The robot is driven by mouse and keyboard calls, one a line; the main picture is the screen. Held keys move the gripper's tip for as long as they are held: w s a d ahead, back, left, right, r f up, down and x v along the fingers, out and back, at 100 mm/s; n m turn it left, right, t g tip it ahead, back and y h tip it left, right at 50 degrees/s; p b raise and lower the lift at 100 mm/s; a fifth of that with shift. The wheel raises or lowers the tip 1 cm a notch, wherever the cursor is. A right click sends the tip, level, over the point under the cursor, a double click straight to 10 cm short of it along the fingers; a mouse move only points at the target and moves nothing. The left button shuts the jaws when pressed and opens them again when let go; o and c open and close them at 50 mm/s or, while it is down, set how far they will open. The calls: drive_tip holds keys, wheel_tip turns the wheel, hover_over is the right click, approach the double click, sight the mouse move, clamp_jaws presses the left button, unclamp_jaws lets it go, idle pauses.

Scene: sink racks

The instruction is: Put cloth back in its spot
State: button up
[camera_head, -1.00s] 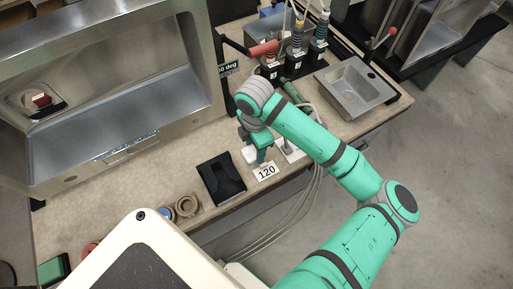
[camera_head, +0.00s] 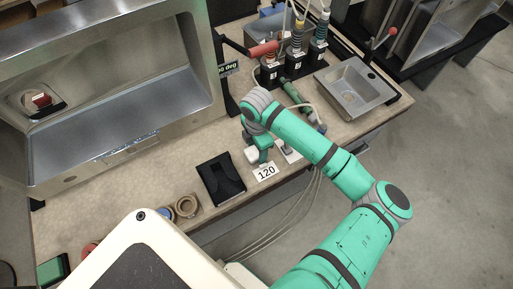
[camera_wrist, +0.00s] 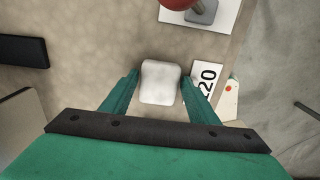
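A small white folded cloth (camera_wrist: 160,82) lies on the counter beside the "120" card (camera_wrist: 207,84). In the head view the cloth (camera_head: 251,155) is partly hidden behind my gripper (camera_head: 263,158). In the wrist view my gripper (camera_wrist: 159,77) points down with one green finger on each side of the cloth. The fingers stand apart, with a narrow gap showing at the cloth's left edge; contact on the right is hard to tell. The "120" card (camera_head: 266,172) lies near the counter's front edge.
A black folded item (camera_head: 221,178) lies left of the cloth. A white plate with a red-topped part (camera_wrist: 200,12) is close by. Bare counter lies behind the cloth.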

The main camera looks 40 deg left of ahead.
sight(257, 151)
drive_tip(key=shift+r, duration=0.1)
wheel_tip(257, 151, up, 12)
idle(0.7)
idle(0.4)
